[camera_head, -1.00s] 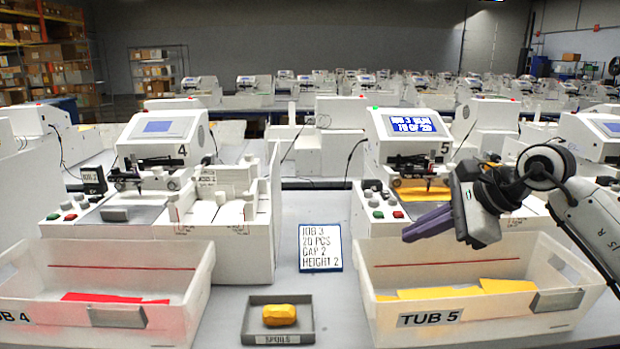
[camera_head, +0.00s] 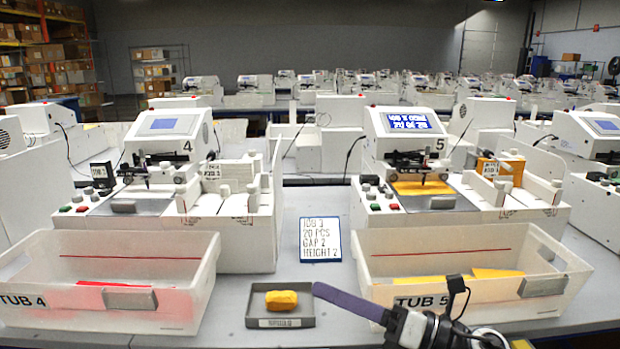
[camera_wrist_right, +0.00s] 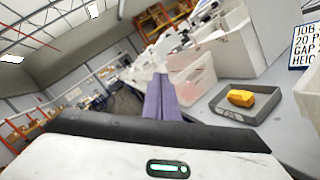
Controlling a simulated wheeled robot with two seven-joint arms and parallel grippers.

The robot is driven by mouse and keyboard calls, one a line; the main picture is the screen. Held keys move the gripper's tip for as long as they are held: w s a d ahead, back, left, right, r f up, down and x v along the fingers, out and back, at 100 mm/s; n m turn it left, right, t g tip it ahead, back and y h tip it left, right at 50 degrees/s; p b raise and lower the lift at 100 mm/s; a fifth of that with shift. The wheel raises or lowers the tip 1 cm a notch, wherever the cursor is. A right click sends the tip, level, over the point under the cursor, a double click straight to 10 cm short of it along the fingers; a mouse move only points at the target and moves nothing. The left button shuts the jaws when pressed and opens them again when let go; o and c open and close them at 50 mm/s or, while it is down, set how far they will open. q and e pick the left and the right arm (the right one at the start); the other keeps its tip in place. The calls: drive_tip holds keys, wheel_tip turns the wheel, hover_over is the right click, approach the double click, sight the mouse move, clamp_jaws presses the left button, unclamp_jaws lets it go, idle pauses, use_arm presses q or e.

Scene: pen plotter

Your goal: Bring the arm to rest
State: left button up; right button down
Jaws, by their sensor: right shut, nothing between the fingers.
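My right gripper (camera_head: 318,290) is low at the front in the head view, its purple fingers shut and empty. Its arm comes in from the bottom right, in front of tub 5 (camera_head: 410,242). The fingertips are beside the right edge of the spoils tray (camera_head: 290,323); whether they touch it cannot be told. In the right wrist view the purple fingers (camera_wrist_right: 160,97) lie together and point away from the camera, with the tray (camera_wrist_right: 222,109) to their right. My left gripper is not in view.
A yellow lump (camera_head: 281,300) lies in the spoils tray. Tub 4 (camera_head: 180,325) holds red pieces; tub 5 holds yellow pieces. Plotter 4 (camera_head: 165,150) and plotter 5 (camera_head: 405,148) stand behind the tubs. A job card (camera_head: 320,240) stands between them.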

drive_tip(key=s+d+f+m+t+h, duration=0.2)
drive_tip(key=d+f+m+h, duration=0.2)
drive_tip(key=f+m, duration=0.45)
drive_tip(key=s+d+f+m+t+h, duration=0.35)
drive_tip(key=f+m, duration=0.25)
drive_tip(key=m, duration=0.5)
drive_tip(key=s+d+f+m+t+h, duration=0.1)
drive_tip(key=s+d+f+m+h, duration=0.15)
drive_tip(key=f+m+h, duration=0.4)
drive_tip(key=s+d+f+m+g+h, duration=0.1)
drive_tip(key=s+d+f+m+g, duration=0.2)
drive_tip(key=s+f+m, duration=0.9)
drive_tip(key=s+f+g, duration=0.3)
drive_tip(key=s+f, duration=0.2)
drive_tip(key=s, duration=0.1)
drive_tip(key=shift+d+m+g, duration=0.15)
drive_tip(key=shift+m+g, duration=0.15)
drive_tip(key=shift+g, duration=0.05)
